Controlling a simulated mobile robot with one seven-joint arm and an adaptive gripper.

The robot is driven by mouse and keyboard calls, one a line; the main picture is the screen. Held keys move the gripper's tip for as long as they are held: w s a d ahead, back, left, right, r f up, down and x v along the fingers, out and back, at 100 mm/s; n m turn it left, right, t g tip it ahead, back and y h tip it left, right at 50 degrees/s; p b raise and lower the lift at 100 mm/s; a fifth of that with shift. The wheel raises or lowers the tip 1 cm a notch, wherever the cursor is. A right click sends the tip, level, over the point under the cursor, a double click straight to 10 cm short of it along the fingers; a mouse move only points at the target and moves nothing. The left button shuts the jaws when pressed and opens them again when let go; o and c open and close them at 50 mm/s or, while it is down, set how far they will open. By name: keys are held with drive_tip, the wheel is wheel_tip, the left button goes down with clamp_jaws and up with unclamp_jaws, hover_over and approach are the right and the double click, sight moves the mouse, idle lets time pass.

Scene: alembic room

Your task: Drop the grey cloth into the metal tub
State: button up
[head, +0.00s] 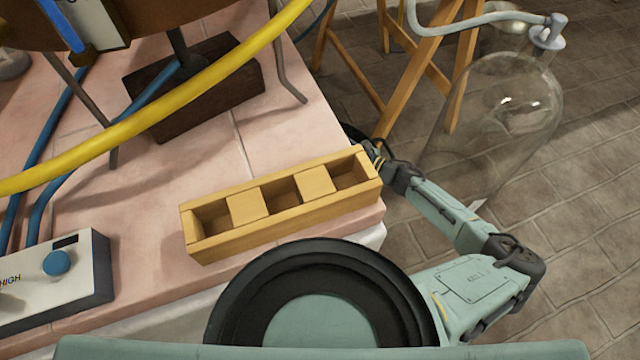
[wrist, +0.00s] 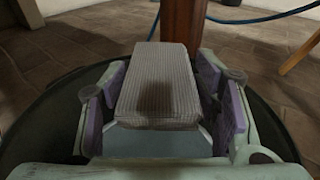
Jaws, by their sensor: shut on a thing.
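The grey cloth (wrist: 157,75) is a folded, finely ribbed block in the middle of the wrist view, with a dark shadow on its near part. My gripper (wrist: 162,98) is shut on it, with purple pads along its left and right sides. In the head view my arm reaches past the right edge of the pink tiled table, and the gripper end is mostly hidden behind the wooden rack. The cloth cannot be seen there. I cannot make out the metal tub in either view.
A wooden rack (head: 248,207) lies at the table's right front corner, close to my arm. A large glass vessel (head: 500,115) stands on the floor at the right. A brown post (wrist: 184,22) rises just beyond the cloth. A control box (head: 60,285) sits at left.

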drive_tip(key=shift+f, duration=0.6)
drive_tip(key=o, duration=1.2)
drive_tip(key=shift+d, duration=0.1)
drive_tip(key=v, duration=1.2)
drive_tip(key=shift+r, duration=0.1)
